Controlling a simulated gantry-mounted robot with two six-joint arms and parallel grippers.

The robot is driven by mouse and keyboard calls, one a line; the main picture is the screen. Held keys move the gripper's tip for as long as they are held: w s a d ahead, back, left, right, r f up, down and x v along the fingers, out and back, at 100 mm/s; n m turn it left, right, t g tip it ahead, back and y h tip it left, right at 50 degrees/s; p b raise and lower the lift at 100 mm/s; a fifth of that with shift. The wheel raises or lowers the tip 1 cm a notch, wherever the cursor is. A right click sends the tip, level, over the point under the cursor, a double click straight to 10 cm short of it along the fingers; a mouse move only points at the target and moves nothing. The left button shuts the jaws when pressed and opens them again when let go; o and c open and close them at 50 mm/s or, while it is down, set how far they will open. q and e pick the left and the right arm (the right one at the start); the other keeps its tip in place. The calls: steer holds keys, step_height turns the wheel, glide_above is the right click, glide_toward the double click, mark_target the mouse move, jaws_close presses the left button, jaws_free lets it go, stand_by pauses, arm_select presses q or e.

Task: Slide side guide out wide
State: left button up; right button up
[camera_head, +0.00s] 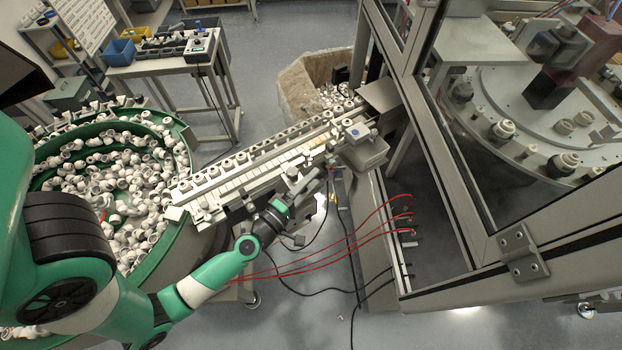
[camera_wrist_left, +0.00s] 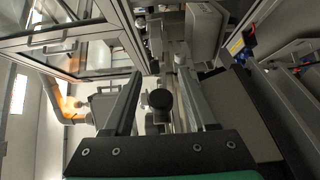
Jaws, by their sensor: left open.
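The conveyor track (camera_head: 262,160) runs diagonally from the green bowl up to the machine frame, with a row of white caps along it. A long light metal rail, which looks like the side guide (camera_head: 250,181), lies along its near side. My left gripper (camera_head: 312,181) is at the near side of the track, close to its upper right end. In the left wrist view its two fingers (camera_wrist_left: 160,80) are apart, with a dark round knob (camera_wrist_left: 160,99) showing between them. I cannot tell whether either finger touches it. My right gripper is not in view.
A green feeder bowl (camera_head: 180,150) full of white caps stands at the left. The glazed machine frame (camera_head: 440,150) stands close at the right. Red hoses (camera_head: 350,228) and black cables hang below the track. A cart (camera_head: 165,68) with bins stands behind.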

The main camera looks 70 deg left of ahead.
arm_select(q)
steer(key=shift+w, duration=0.1)
jaws_close()
stand_by(1.4)
